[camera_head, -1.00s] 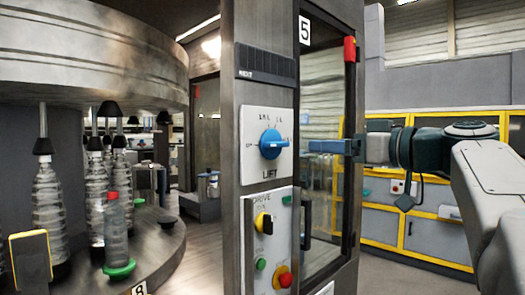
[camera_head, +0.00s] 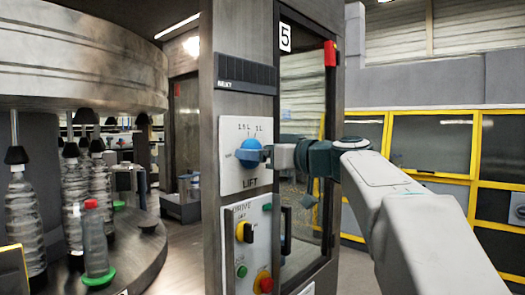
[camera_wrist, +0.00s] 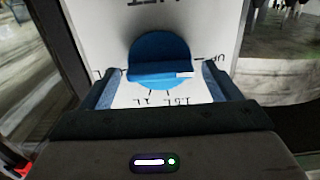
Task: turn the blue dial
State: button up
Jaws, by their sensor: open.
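The blue dial (camera_head: 250,152) sits on the white LIFT plate (camera_head: 233,181) on the grey metal column. In the wrist view the dial (camera_wrist: 160,57) is a round blue knob with a raised grip bar and a small white mark at one end. My gripper (camera_head: 270,153) is at the dial from the right in the head view. In the wrist view my gripper (camera_wrist: 161,88) is open, with one blue finger on each side of the dial. I see gaps between the fingers and the grip bar. In the head view the fingertips are partly hidden.
A glass door (camera_head: 303,140) is right of the column. Bottles (camera_head: 97,240) stand on a carousel at left.

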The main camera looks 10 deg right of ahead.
jog(key=c, duration=1)
jog(key=shift+o, duration=0.2)
